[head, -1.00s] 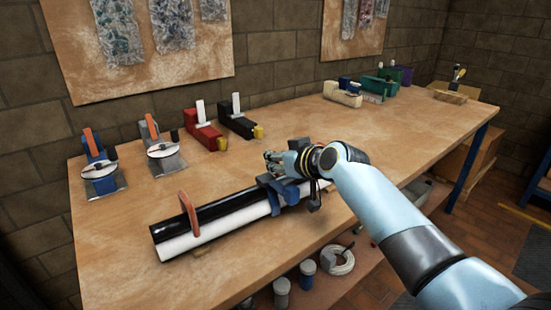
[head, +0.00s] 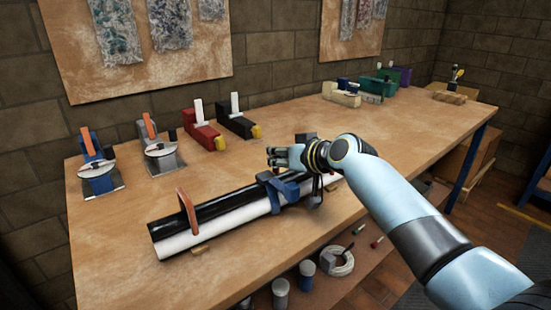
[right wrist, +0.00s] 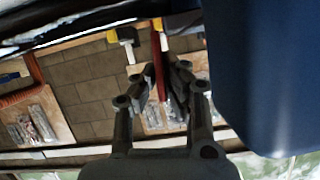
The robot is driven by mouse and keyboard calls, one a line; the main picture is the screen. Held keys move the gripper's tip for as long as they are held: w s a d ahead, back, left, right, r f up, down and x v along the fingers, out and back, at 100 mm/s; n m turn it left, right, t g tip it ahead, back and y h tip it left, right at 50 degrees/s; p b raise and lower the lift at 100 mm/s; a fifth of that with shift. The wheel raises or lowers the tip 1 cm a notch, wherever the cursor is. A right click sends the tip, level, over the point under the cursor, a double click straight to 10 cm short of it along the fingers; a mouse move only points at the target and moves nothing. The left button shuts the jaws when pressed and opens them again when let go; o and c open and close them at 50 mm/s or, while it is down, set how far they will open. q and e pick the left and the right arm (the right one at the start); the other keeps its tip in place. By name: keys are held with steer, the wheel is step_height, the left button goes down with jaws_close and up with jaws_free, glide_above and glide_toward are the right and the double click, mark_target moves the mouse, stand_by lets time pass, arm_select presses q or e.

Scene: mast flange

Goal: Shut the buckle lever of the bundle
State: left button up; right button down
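The bundle is a black tube (head: 232,205) and a white tube (head: 232,219) lying side by side on the bench. An orange strap (head: 187,213) stands around its left part, and a blue buckle (head: 284,190) clasps its right part. A dark piece hangs at the right side of the buckle; I cannot tell if it is the lever. My right gripper (head: 277,157) is just above and behind the buckle, fingers pointing left. In the right wrist view, its fingers (right wrist: 157,75) have a gap between them with nothing held. A large blue surface (right wrist: 265,75) fills the right of that view. My left gripper is out of view.
More tools stand at the far back. Cans (head: 306,278) and a cable coil (head: 337,262) lie on the shelf below. The bench's front left is clear.

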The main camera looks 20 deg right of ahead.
mark_target(288, 172)
steer(key=shift+w+d+f+m+y+b, duration=0.15)
steer(key=shift+d+f+m+y+b, duration=0.15)
steer(key=shift+d+m+y+b, duration=0.55)
steer(key=shift+w+d+f+m+y+b, duration=0.2)
steer(key=shift+m+b, duration=0.3)
steer(key=shift+b, duration=0.35)
steer(key=shift+s+f+m+y+b, duration=0.1)
steer(key=shift+m+y+b, duration=0.25)
steer(key=shift+b, duration=0.5)
steer(key=shift+d+f+m+y+b, duration=0.25)
steer(key=shift+m+b, duration=0.25)
steer(key=shift+b, duration=0.25)
steer(key=shift+d+f+m+y+b, duration=0.15)
steer(key=shift+f+m+b, duration=0.1)
steer(key=shift+m+b, duration=0.35)
steer(key=shift+d+f+m+y+b, duration=0.1)
steer(key=shift+f+m+y+b, duration=0.25)
steer(key=shift+b, duration=0.65)
steer(key=shift+w+d+f+m+y+b, duration=0.15)
steer(key=shift+f+m+y+b, duration=0.2)
steer(key=shift+m+b, duration=0.55)
steer(key=c, duration=1.4)
jaws_free()
steer(key=shift+r, duration=0.2)
steer(key=shift+c, duration=0.2)
steer(key=shift+r, duration=0.15)
